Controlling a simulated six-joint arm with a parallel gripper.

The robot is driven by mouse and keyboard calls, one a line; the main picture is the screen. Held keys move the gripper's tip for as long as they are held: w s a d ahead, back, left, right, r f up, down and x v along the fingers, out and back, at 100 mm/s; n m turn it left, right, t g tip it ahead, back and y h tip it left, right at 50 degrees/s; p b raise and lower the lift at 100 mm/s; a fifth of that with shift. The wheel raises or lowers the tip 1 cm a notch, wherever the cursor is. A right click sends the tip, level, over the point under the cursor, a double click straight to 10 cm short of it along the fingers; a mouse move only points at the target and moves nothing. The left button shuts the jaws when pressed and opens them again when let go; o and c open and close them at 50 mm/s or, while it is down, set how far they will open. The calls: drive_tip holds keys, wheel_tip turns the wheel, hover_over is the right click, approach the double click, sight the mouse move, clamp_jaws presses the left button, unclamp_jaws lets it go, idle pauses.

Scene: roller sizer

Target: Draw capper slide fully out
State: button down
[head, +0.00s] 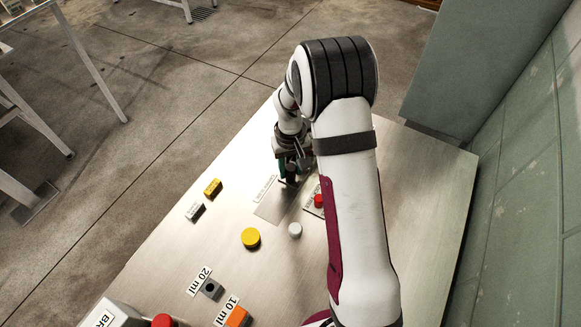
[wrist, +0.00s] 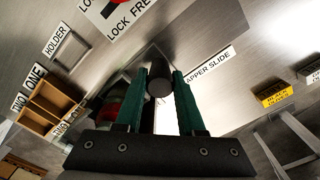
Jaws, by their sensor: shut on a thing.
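My gripper (head: 289,180) is at the far part of the metal table, pointing down beside the capper slide label (head: 265,188). In the wrist view its two green fingers (wrist: 160,78) are closed on a dark round knob (wrist: 158,84), one finger on each side. The capper slide label (wrist: 210,66) shows just right of the fingers, its first letter hidden. A pale rectangular plate (head: 270,212) lies in front of the gripper in the head view. How far the slide is drawn cannot be told.
A red knob (head: 319,201) sits by the lock/free sign (wrist: 130,20). A yellow disc (head: 251,238), a white knob (head: 295,229) and small yellow (head: 212,187) and white (head: 195,211) blocks stand nearby. A wooden compartment box (wrist: 48,108) and a metal holder (wrist: 70,52) show in the wrist view.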

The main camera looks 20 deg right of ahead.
idle(0.4)
drive_tip(key=s+a, duration=0.8)
drive_tip(key=shift+s+a, duration=0.1)
drive_tip(key=c, duration=0.5)
unclamp_jaws()
wheel_tip(320, 180, up, 16)
drive_tip(key=shift+f, duration=0.1)
